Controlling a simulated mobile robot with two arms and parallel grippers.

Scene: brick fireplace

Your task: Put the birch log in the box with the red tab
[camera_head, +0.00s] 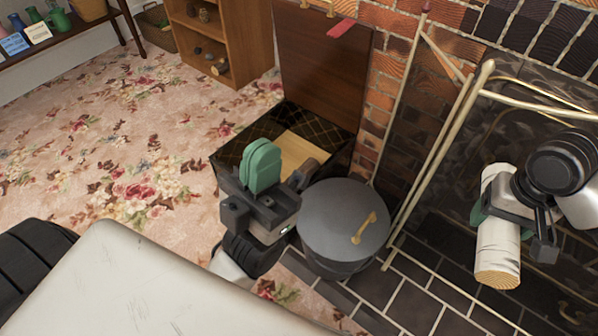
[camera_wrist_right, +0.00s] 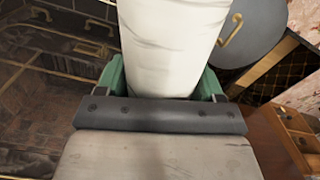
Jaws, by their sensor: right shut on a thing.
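The white birch log (camera_head: 498,243), with a pale cut end, is held by my right gripper (camera_head: 492,208) in front of the fireplace, at the right of the head view. In the right wrist view, the log (camera_wrist_right: 172,45) sits between the green fingers of the right gripper (camera_wrist_right: 162,82). The dark box (camera_head: 233,158) stands open against the brick wall, its brown lid (camera_head: 325,75) raised and a red tab (camera_head: 341,27) at the lid's top. My left gripper (camera_head: 263,166) is in front of the box, its green fingers together and empty, hiding part of it.
A grey lidded bucket (camera_head: 335,215) with a gold handle stands between the box and the fire screen (camera_head: 440,150). A pale wooden piece (camera_head: 300,152) shows inside the box. A wooden shelf (camera_head: 225,40) stands behind. The flowered carpet (camera_head: 120,150) is clear at left.

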